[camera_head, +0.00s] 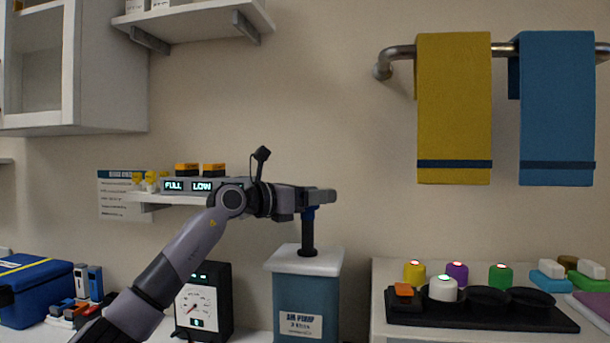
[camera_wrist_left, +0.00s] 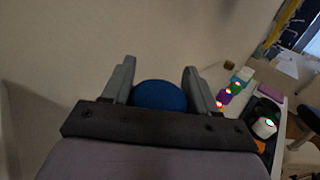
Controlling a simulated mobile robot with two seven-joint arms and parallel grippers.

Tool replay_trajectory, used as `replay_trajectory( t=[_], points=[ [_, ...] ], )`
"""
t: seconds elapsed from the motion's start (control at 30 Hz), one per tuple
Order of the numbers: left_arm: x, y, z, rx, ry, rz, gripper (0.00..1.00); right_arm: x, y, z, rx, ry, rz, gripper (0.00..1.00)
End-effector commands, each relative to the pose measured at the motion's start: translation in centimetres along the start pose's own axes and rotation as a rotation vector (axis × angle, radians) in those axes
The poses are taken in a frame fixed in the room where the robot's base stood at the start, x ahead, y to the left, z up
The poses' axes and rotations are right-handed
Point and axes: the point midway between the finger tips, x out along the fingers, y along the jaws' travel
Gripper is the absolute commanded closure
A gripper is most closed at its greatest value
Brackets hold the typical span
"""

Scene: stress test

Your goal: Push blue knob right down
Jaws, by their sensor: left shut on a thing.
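A blue-grey pump box (camera_head: 305,300) with a white lid (camera_head: 305,261) stands on the counter in the head view. Its front label is hard to read. A dark rod (camera_head: 307,238) rises upright from the lid, well clear above it. The blue knob (camera_head: 308,213) tops the rod, mostly hidden by my gripper. My left gripper (camera_head: 318,197) is level above the box and shut on the knob. In the left wrist view the round blue knob (camera_wrist_left: 158,96) sits between the two grey fingers of that gripper (camera_wrist_left: 155,88). My right gripper is not in view.
A gauge box (camera_head: 203,305) stands left of the pump. Right of the pump, a black tray (camera_head: 480,312) holds a white lit button (camera_head: 443,288). Towels (camera_head: 455,110) hang at upper right.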

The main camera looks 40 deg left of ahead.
Motion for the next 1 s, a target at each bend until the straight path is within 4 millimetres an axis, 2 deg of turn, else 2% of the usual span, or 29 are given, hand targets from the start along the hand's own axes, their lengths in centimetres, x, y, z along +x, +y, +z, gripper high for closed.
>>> replay_trajectory(
  t=[0.03,0.1,0.3,0.5,0.9,0.93,0.97,1.0],
  points=[
    [0.2,0.0,-1.9,-0.002,0.007,-0.004,0.97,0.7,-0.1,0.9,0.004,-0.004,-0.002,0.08],
    [0.2,0.0,-3.2,-0.002,0.007,-0.005,0.97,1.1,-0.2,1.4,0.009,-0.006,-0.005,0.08],
    [0.2,0.0,-5.9,-0.001,0.007,-0.004,0.97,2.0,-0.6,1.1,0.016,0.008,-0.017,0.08],
    [0.2,0.0,-7.1,-0.001,0.005,-0.005,0.96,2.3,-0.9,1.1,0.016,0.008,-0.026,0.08],
    [0.3,-0.1,-7.5,-0.001,0.014,-0.006,0.97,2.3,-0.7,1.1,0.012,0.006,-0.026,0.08],
    [0.3,-0.1,-7.6,-0.001,0.015,-0.006,0.32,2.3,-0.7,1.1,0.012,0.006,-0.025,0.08],
    [0.3,-0.1,-7.6,-0.001,0.015,-0.006,0.22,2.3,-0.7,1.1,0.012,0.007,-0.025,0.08],
    [0.3,-0.1,-7.5,-0.001,0.014,-0.006,0.21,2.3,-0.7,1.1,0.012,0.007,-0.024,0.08]
  ],
)
